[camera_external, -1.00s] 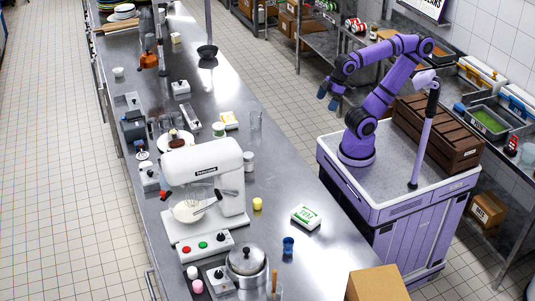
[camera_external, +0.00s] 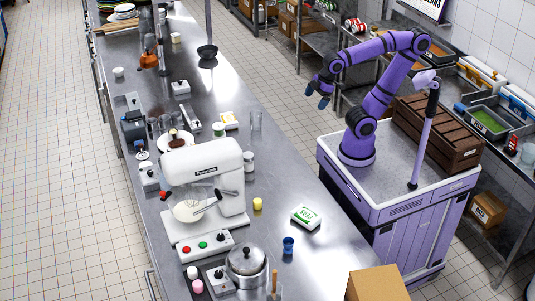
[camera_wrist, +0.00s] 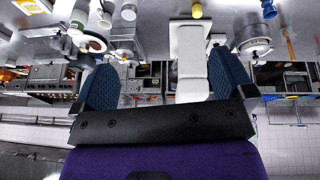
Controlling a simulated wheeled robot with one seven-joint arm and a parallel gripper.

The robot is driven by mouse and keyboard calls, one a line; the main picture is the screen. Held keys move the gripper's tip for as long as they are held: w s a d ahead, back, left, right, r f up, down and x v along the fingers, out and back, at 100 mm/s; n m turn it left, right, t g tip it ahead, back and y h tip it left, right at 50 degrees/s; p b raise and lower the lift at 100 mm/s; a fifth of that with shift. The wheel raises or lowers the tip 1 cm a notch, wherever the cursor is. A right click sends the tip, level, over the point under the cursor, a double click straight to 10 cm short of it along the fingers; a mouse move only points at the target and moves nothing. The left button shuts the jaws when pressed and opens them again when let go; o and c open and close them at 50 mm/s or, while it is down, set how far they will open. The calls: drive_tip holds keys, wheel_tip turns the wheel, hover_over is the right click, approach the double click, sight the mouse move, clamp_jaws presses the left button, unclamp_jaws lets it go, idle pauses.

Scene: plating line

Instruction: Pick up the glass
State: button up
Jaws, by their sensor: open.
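A clear drinking glass (camera_external: 256,121) stands upright on the steel counter, right of a yellow-and-white box and close to the edge on my side. My gripper (camera_external: 317,95) is in the air beyond that edge, to the right of the glass and well apart from it. It also shows in the wrist view (camera_wrist: 160,78), with its two blue fingers wide apart and nothing between them. I cannot make out this glass with certainty in the wrist view.
On the counter (camera_external: 285,190), a yellow-and-white box (camera_external: 229,120) and a green-lidded jar (camera_external: 218,129) stand near the glass. More glasses (camera_external: 165,122) stand farther left. A white mixer (camera_external: 205,170) and a white shaker (camera_external: 248,161) are nearer the camera. The counter around the glass's right side is clear.

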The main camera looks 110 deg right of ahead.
drive_tip(key=w+d+f+n+g, duration=0.2)
drive_tip(key=w+d+n, duration=0.1)
drive_tip(key=w+d, duration=0.5)
drive_tip(key=n+g+y, duration=0.2)
drive_tip(key=n, duration=0.5)
hover_over(256, 118)
drive_tip(key=s+d, duration=0.2)
drive_tip(key=d, duration=0.2)
wheel_tip(256, 118, down, 22)
drive_tip(key=f, duration=0.1)
drive_tip(key=shift+w+a+f, duration=0.15)
drive_tip(key=shift+f, duration=1.55)
drive_tip(key=shift+w+a+f, duration=0.15)
drive_tip(key=shift+a+f, duration=0.05)
drive_tip(key=shift+f, duration=1.55)
drive_tip(key=shift+w+a+f, duration=0.15)
drive_tip(key=shift+f, duration=1.55)
drive_tip(key=c, duration=1.1)
